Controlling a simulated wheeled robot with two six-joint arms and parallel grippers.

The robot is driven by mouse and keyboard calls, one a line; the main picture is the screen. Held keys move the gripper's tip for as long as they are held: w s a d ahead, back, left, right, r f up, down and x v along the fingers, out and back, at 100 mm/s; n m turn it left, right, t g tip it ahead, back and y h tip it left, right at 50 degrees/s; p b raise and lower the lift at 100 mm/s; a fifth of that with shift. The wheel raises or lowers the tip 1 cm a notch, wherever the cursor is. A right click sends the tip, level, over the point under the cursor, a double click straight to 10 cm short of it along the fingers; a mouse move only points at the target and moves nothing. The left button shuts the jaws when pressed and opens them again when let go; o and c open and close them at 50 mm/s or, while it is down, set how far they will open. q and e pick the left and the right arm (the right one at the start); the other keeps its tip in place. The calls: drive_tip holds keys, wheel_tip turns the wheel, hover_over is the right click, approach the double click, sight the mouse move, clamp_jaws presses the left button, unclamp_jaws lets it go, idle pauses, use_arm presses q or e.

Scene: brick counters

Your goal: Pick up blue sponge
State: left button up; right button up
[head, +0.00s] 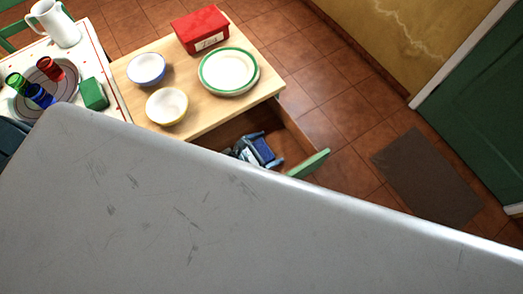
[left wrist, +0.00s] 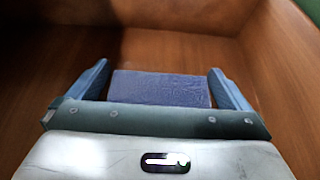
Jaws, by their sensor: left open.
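The blue sponge (left wrist: 160,88) lies flat on the brown wooden floor of an open drawer (left wrist: 60,22), in the left wrist view. My left gripper (left wrist: 157,74) is open, with one blue finger on each side of the sponge. A small space shows between the sponge and each finger. The sponge's near edge is hidden by the gripper body. In the head view my left gripper (head: 262,148) is down inside the drawer, and I cannot tell the sponge apart from it there. My right gripper is not in view.
The drawer's green front (head: 310,164) stands out from a wooden counter (head: 205,115). On the counter are a red box (head: 197,24), green-rimmed plates (head: 229,70), a blue bowl (head: 147,68) and a yellow bowl (head: 166,104). Drawer walls rise close around the gripper.

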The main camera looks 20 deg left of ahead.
use_arm(q)
drive_tip(key=c, duration=0.9)
drive_tip(key=shift+r, duration=0.1)
